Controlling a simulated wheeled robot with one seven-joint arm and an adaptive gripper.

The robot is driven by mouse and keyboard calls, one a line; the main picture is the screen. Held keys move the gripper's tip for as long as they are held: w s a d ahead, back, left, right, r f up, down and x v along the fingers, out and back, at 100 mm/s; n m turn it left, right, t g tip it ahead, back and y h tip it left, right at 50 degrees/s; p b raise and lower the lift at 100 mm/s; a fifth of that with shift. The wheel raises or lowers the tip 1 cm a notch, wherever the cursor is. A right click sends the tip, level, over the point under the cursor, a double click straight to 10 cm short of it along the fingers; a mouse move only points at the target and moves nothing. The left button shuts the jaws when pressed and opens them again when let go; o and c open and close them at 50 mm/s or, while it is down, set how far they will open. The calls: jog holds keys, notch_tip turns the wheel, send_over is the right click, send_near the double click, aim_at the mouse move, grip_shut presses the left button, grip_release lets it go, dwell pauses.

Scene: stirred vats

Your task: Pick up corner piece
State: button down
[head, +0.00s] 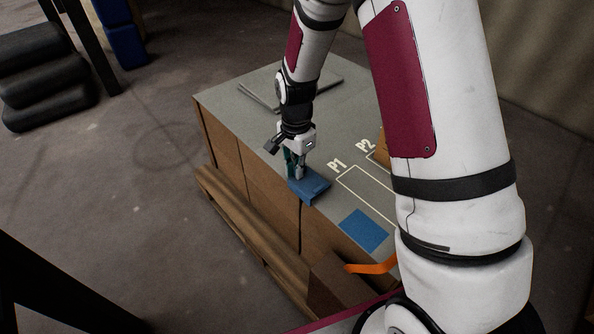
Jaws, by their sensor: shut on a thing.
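The blue corner piece (313,187) is at the left long edge of the grey-topped box stack, left of the P1 outline. Part of it hangs down over the edge. My gripper (296,176) points down at it from above, with its fingers shut on the piece's far left part. The fingers hide that part. I cannot tell whether the piece still rests on the top or is slightly lifted.
The grey top (240,92) has white outlines marked P1 and P2, and a flat blue square (363,230) nearer me. An orange strip (372,268) sticks out near the front. A wooden pallet (245,231) is below. Dark rolls (42,75) lie at far left.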

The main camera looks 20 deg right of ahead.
notch_tip(320, 180, up, 2)
jog(key=shift+p, duration=0.35)
jog(key=s+d+r+p, duration=0.1)
jog(key=s+p, duration=0.2)
jog(key=s, duration=1.3)
jog(key=shift+d, duration=0.3)
jog(key=shift+w+r, duration=0.1)
jog(key=shift+w, duration=0.05)
